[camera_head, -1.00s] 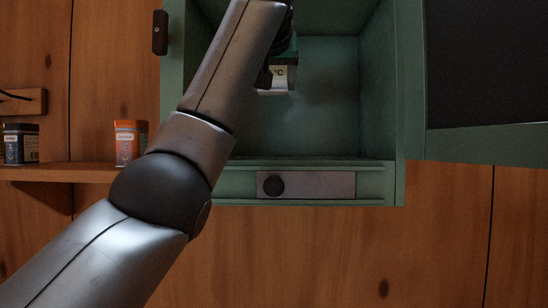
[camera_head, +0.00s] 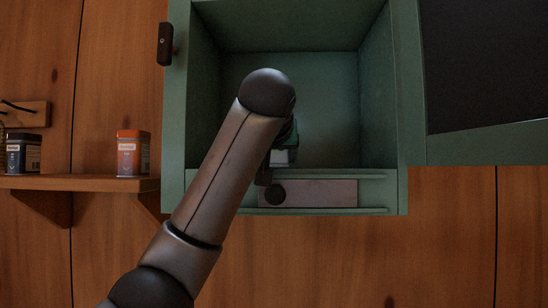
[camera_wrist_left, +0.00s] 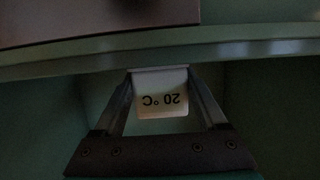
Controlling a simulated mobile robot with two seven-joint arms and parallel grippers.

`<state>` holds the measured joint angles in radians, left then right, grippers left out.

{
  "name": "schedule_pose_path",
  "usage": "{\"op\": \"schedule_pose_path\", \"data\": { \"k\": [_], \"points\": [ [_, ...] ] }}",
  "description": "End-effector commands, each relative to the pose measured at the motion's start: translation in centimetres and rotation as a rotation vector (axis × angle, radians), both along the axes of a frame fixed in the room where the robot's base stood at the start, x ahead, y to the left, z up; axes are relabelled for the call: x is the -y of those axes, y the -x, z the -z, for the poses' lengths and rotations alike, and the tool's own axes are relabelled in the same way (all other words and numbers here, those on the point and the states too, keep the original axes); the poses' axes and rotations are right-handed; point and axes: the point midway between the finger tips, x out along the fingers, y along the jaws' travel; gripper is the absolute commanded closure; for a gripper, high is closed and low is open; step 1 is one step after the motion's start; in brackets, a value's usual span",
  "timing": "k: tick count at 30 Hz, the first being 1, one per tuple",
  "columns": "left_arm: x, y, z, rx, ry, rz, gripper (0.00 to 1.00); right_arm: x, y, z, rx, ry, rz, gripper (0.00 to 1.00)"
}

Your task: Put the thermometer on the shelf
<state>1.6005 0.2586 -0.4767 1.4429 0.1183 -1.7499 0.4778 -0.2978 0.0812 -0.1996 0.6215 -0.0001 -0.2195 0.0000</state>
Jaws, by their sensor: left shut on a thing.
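The thermometer is a small white block marked "20 °C" (camera_wrist_left: 161,93). In the left wrist view it sits between the two fingers of my left gripper (camera_wrist_left: 160,74), with its text upside down. In the head view the thermometer (camera_head: 283,157) shows as a small pale patch beside my forearm, low in the open green cabinet's opening. My left gripper (camera_head: 277,163) is shut on it and mostly hidden behind my forearm. A wooden shelf (camera_head: 75,184) is on the wall at the left, apart from the gripper. My right gripper is not in view.
The green cabinet (camera_head: 179,110) has a lower front rail with a grey plate (camera_head: 325,193) and dark knob. An orange tin (camera_head: 132,155) and a dark tin (camera_head: 25,154) stand on the wooden shelf, with free room between them. An open door panel (camera_head: 480,70) is at right.

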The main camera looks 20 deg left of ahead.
Motion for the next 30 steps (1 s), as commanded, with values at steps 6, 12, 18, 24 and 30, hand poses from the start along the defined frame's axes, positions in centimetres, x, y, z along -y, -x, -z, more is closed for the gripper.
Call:
{"op": "schedule_pose_path", "data": {
  "k": [6, 12, 18, 24, 30],
  "points": [
    [0.01, 0.01, -0.05, 0.001, 0.000, 0.000, 0.80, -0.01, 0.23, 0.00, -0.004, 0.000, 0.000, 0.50],
    [0.02, -0.01, 0.34, 0.000, -0.001, 0.000, 0.20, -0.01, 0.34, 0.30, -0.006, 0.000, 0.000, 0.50],
    [0.02, 0.00, 0.29, 0.000, -0.001, 0.000, 0.00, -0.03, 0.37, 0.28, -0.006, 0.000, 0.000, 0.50],
    [0.02, 0.00, 0.26, 0.000, -0.001, 0.000, 0.00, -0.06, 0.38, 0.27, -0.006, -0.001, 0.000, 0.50],
    [0.31, 0.74, -0.37, 0.004, -0.001, 0.002, 0.00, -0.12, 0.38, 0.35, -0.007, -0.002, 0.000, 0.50]
  ]
}}
